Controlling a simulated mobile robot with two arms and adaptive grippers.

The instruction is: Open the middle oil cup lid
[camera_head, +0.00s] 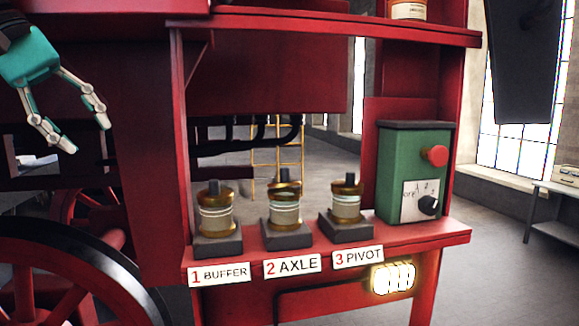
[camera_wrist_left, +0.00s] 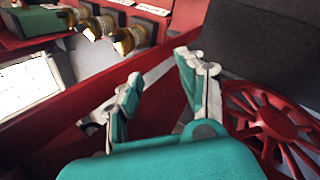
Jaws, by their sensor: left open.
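The middle oil cup (camera_head: 285,208), above the label "2 AXLE" (camera_head: 292,265), is a glass and brass cup on a dark square base on the red shelf. Its brass lid (camera_head: 284,187) with a dark knob sits on top and looks closed. My left gripper (camera_head: 87,136) is open and empty at the upper left, well apart from the cups and pointing down to the right. In the left wrist view its open fingers (camera_wrist_left: 158,68) show with nothing between them, and the oil cups (camera_wrist_left: 130,40) lie beyond at the upper left. My right gripper is not in view.
The "1 BUFFER" cup (camera_head: 216,213) and "3 PIVOT" cup (camera_head: 346,203) stand close on either side. A green control box (camera_head: 413,165) with a red button is at the right. An upper red shelf (camera_head: 330,28) overhangs the cups. A red wheel (camera_head: 60,265) is lower left.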

